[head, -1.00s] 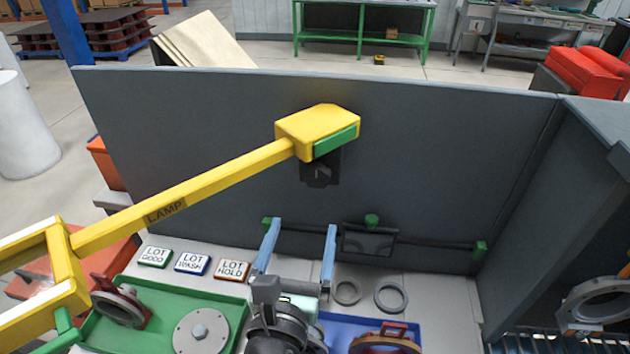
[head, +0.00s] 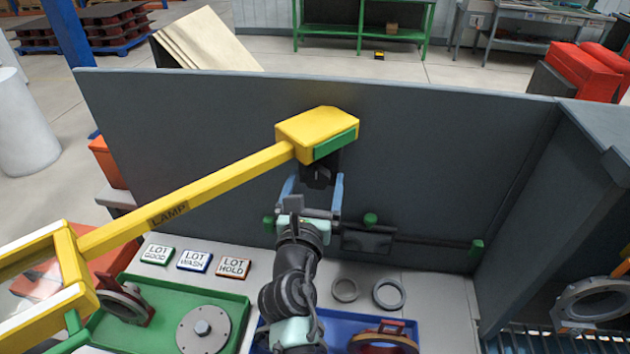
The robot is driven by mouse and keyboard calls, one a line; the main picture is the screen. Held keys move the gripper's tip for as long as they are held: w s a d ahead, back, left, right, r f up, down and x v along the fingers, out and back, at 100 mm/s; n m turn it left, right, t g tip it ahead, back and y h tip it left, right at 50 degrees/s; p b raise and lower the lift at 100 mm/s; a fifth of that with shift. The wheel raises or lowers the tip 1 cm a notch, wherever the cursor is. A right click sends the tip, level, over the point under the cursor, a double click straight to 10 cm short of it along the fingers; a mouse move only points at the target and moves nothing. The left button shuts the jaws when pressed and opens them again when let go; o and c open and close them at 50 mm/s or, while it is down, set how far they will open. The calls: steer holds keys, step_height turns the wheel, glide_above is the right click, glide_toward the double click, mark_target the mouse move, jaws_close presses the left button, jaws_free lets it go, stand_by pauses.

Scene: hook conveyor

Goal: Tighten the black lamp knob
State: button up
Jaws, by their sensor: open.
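The yellow lamp arm (head: 200,195), marked LAMP, slants up to a yellow block (head: 318,127) with a green strip in front of the grey panel. A black part (head: 322,168), which looks like the lamp knob, shows just below this block, its lower portion partly hidden. My gripper (head: 314,181) is open, reaching up from below. Its two light blue fingers stand left and right of the black part in the picture. I cannot tell whether they touch it or are still in front of it.
A dark rail with green knobs (head: 370,219) runs along the lower panel, right of my arm. Below are a green tray (head: 240,310), a blue tray (head: 335,320), loose grey rings (head: 389,293) and LOT signs (head: 195,261). A side wall (head: 560,200) closes the right.

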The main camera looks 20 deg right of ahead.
steer(key=shift+c, duration=0.2)
steer(key=c, duration=1.3)
